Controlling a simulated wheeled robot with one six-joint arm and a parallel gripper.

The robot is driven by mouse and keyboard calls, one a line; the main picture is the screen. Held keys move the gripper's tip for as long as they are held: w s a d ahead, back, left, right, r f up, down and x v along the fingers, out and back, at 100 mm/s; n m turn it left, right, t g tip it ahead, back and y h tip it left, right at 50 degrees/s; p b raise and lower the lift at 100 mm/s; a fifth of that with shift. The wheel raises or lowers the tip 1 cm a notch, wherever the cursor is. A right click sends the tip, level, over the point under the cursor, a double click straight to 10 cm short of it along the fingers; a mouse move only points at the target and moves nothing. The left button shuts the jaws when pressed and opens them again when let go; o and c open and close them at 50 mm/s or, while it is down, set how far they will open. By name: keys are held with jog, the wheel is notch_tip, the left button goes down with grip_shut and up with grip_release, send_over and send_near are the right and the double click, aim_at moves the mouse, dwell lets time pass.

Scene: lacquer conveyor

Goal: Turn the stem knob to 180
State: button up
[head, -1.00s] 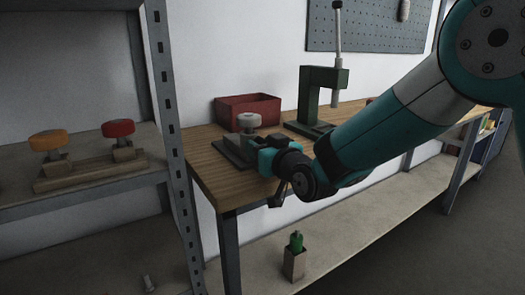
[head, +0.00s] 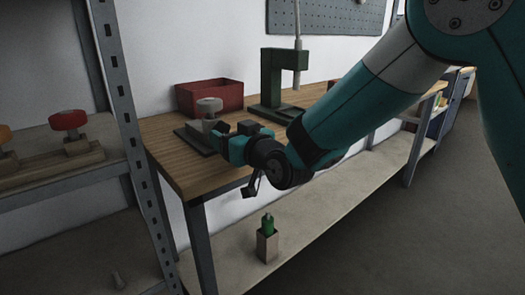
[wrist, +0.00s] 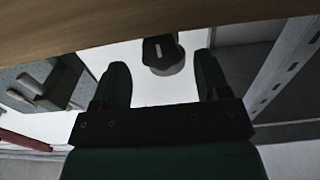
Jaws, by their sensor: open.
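A pale grey round-capped knob (head: 209,104) stands upright on a stem on a dark base plate (head: 196,139) on the wooden bench. My gripper (head: 228,147) is open, low over the bench beside the base, just in front of the knob and slightly right. In the wrist view, which looks upside down, the two green fingers (wrist: 162,82) are spread. Between them shows a grey round part with a dark face and a pale mark, probably the knob (wrist: 171,68). No finger visibly touches it. The knob's angle cannot be read.
A red bin (head: 209,97) stands behind the knob and a green press (head: 270,82) to its right. A metal shelf upright (head: 118,90) stands left of the bench. A red knob (head: 68,120) sits on that shelf.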

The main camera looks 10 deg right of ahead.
jog(key=b+v, duration=0.4)
jog(key=v, duration=1)
jog(key=shift+d, duration=0.25)
jog(key=shift+s, duration=0.2)
jog(key=s+d+f+g+h, duration=0.35)
jog(key=s+g, duration=0.45)
jog(key=s, duration=0.3)
jog(key=s+d+f+g+h, duration=0.35)
jog(key=s+g, duration=0.35)
jog(key=s, duration=0.3)
notch_tip(320, 180, up, 23)
jog(key=y+p, duration=0.1)
jog(key=p, duration=2.1)
jog(key=shift+d, duration=0.2)
